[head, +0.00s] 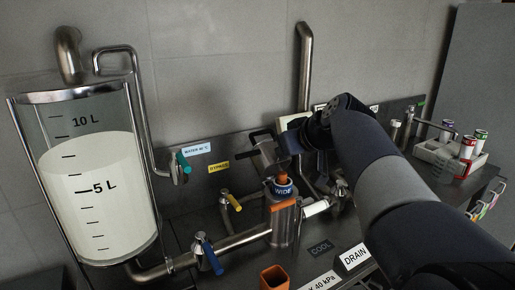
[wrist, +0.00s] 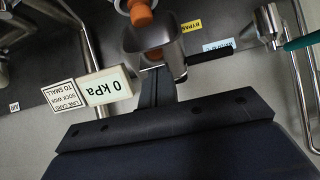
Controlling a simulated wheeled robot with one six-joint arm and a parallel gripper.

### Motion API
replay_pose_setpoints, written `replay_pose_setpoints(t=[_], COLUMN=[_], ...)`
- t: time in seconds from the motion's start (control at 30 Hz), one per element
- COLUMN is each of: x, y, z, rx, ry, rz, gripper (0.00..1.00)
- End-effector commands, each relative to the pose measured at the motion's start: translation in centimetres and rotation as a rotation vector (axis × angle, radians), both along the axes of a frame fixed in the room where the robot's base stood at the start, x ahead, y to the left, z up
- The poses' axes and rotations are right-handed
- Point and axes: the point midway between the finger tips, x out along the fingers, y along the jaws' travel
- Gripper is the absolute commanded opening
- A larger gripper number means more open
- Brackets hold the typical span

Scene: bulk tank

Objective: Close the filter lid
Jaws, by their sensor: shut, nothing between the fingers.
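The filter is an upright steel housing (head: 283,228) with an orange band and a blue sock collar marked WIDE (head: 282,189) at its mouth. Its steel lid (head: 268,157) stands tilted up above and behind the mouth, with a dark handle, so the filter is open. In the wrist view the lid (wrist: 157,45) is at top centre, its black handle (wrist: 210,54) pointing right, with an orange part (wrist: 141,14) beyond. My gripper (head: 287,143) is shut and empty, right beside the lid; its fingers (wrist: 153,72) show just below the lid. Whether they touch it I cannot tell.
A clear tank (head: 98,185) of white liquid stands left, piped to the filter through a blue-handled valve (head: 212,255). A yellow-handled valve (head: 234,201) is left of the filter. A 0 kPa display (wrist: 104,89) hangs behind. An orange cup (head: 274,278) stands in front.

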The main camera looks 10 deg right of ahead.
Motion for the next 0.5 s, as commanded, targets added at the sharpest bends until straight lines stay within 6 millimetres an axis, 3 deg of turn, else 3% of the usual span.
replay_pose_setpoints(t=[0.03, 0.5], x=[-0.4, -2.8], y=[-0.2, -0.9], z=[-1.2, -3.1], rx=[0.006, 0.077], ry=[-0.026, -0.242], rz=[-0.002, -0.002], gripper=[0.0, 0.0])
